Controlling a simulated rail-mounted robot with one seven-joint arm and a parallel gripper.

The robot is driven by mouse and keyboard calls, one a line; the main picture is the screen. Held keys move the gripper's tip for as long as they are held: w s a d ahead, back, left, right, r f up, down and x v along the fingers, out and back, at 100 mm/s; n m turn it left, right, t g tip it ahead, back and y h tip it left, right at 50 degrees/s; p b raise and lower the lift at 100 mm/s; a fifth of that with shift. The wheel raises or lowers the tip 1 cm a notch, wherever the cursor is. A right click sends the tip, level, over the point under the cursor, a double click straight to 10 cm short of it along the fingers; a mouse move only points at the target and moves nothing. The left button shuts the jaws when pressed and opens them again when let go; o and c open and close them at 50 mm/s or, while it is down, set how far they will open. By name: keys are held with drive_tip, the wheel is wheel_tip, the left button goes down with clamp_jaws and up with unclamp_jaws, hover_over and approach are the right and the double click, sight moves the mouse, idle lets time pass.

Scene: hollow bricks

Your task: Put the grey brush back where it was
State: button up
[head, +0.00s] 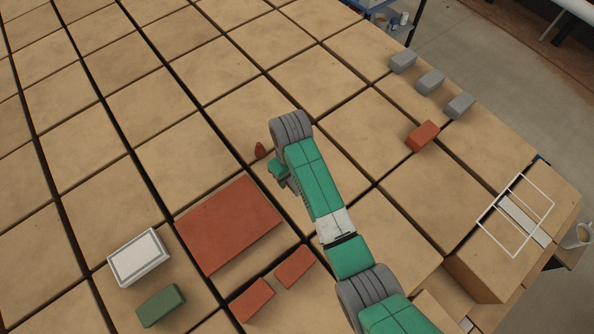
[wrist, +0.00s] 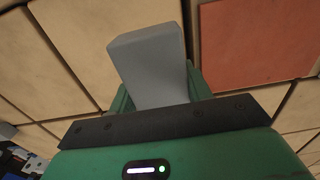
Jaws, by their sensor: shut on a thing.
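My gripper (wrist: 158,95) is shut on a plain grey block-shaped thing, which I take for the grey brush (wrist: 148,62); no bristles show. It sits between the two green fingers in the wrist view and sticks out beyond them. In the head view my gripper (head: 279,172) is over the middle of the tan tiled surface, above and right of the large red slab (head: 228,225). The held thing cannot be made out there. The slab also shows to the right of the held thing in the wrist view (wrist: 255,40), apart from it.
A small dark red object (head: 260,150) is just beside my gripper. A white box (head: 138,257), a green block (head: 160,305) and two red bricks (head: 252,299) lie at lower left. Three grey blocks (head: 430,81), a red brick (head: 422,135) and a white frame (head: 515,214) are at right.

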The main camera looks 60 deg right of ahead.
drive_tip(key=shift+s+d, duration=0.5)
drive_tip(key=shift+s, duration=0.25)
wheel_tip(320, 180, down, 10)
drive_tip(key=shift+b, duration=0.65)
drive_tip(key=shift+f, duration=0.15)
drive_tip(key=o, duration=0.9)
drive_tip(key=shift+o, duration=0.2)
wheel_tip(320, 180, up, 12)
drive_tip(key=shift+r+p, duration=0.2)
drive_tip(key=shift+p, duration=0.65)
